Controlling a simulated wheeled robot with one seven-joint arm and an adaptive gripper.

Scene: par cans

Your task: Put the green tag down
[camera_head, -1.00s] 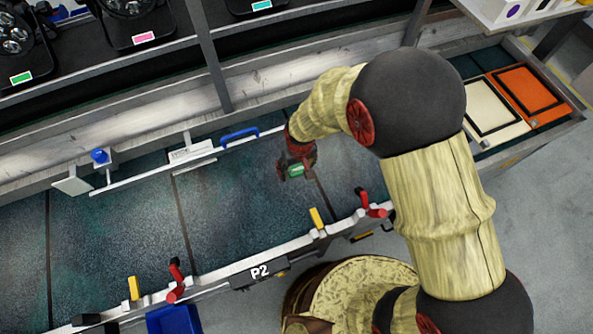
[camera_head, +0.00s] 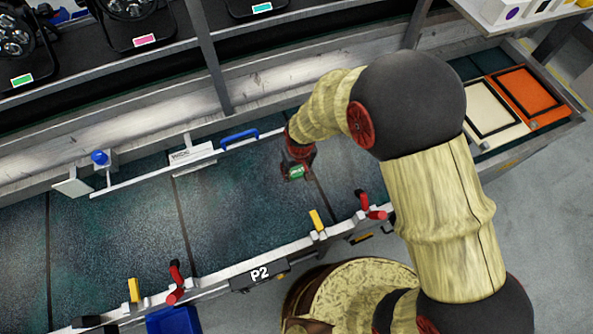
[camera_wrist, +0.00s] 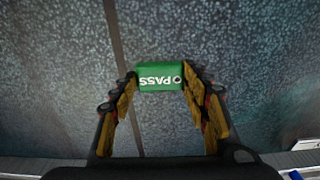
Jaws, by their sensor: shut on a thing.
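The green tag (camera_wrist: 158,77) shows in the wrist view with "PASS" on it, upside down, and a small hole at one end. My gripper (camera_wrist: 160,84) is shut on it, one finger at each end. In the head view the green tag (camera_head: 296,172) is a small green patch at the tip of my gripper (camera_head: 297,168), over the dark bench surface (camera_head: 240,200). I cannot tell whether the tag touches the surface or hangs just above it.
A long measuring bar with a blue handle (camera_head: 240,135) lies left of my gripper. A front rail labelled P2 (camera_head: 260,273) carries red clamps (camera_head: 362,200) and yellow blocks (camera_head: 317,220). Orange (camera_head: 524,95) and cream panels sit right. Bare bench lies left of the gripper.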

